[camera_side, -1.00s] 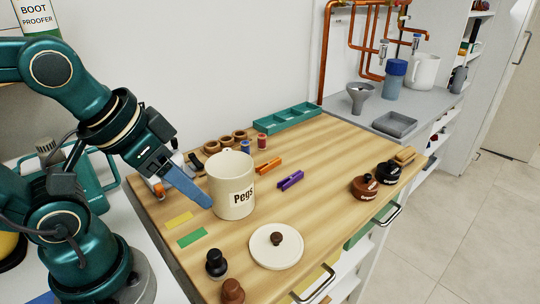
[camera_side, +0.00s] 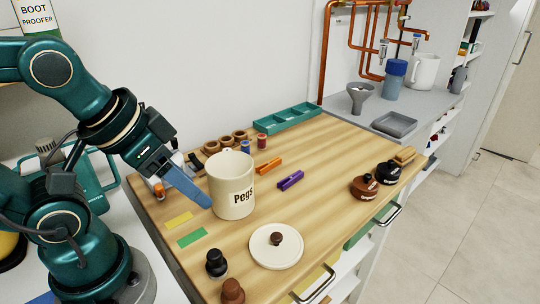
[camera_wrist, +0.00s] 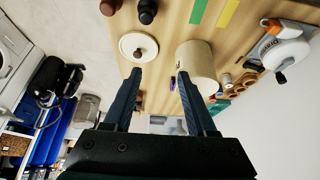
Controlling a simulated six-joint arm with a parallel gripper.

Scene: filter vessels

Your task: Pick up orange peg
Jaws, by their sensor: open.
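The orange peg (camera_side: 268,166) lies on the wooden table just behind and right of the cream "Pegs" jar (camera_side: 232,187). My gripper (camera_side: 208,204) is left of the jar, above the table, and holds nothing. In the wrist view my gripper (camera_wrist: 159,72) has its two long fingers spread apart, with the jar and its lid beyond them. In the side view the fingers overlap, and the peg is apart from them.
The round cream lid (camera_side: 276,252) with a brown knob lies in front of the jar. Yellow (camera_side: 179,220) and green (camera_side: 191,239) strips are at left. A teal tray (camera_side: 288,119) stands at the back. The table's middle right is clear.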

